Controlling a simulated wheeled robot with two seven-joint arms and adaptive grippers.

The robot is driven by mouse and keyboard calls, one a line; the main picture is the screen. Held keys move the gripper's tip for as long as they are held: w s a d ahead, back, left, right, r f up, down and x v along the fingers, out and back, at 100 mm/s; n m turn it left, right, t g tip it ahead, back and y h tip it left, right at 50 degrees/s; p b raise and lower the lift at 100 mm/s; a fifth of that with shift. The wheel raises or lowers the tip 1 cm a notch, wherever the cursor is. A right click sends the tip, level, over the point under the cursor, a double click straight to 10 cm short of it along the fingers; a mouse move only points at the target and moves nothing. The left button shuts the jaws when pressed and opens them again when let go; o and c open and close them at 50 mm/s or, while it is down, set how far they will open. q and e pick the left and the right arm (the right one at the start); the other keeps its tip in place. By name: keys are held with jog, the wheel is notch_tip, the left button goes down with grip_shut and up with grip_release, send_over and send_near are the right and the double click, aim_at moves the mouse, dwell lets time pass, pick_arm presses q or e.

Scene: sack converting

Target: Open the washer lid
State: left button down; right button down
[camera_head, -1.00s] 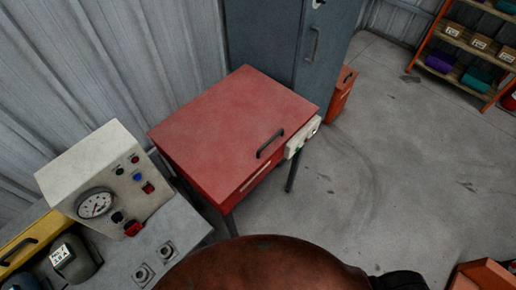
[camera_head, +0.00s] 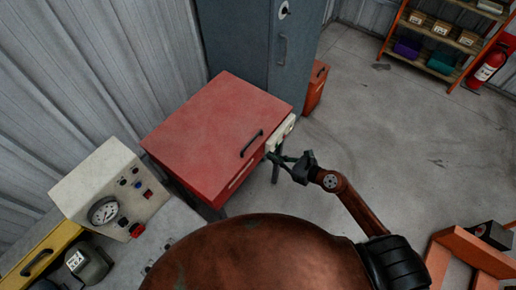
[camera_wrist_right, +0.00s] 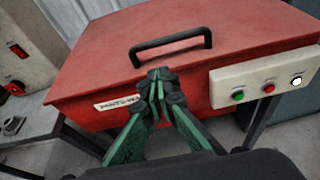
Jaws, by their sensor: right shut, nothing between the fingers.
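The red washer (camera_head: 215,130) stands on dark legs against the wall, with its flat lid down. A black bar handle (camera_head: 251,143) sits on the lid near its front edge. My right gripper (camera_head: 275,156) is beside the washer's front, by the white control box (camera_head: 281,133). In the right wrist view my green gripper fingers (camera_wrist_right: 157,78) are together and empty, in front of the lid's front edge and just below the handle (camera_wrist_right: 170,45) in the picture. I cannot tell whether they touch the washer. My left gripper does not show.
A grey bench with a gauge box (camera_head: 110,187) stands at the left. A tall blue-grey cabinet (camera_head: 250,50) is behind the washer. An orange frame (camera_head: 470,247) is on the floor at the lower right.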

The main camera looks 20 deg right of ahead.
aim_at(254, 152)
jog(key=x, duration=0.8)
jog(key=shift+w+a+p, duration=0.2)
jog(key=shift+w+p, duration=0.1)
jog(key=shift+p, duration=0.05)
jog(key=shift+w+a+f, duration=0.3)
jog(key=shift+w+a, duration=0.05)
jog(key=shift+w, duration=0.05)
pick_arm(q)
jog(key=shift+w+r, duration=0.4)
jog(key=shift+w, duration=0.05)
pick_arm(e)
jog(key=shift+r, duration=0.1)
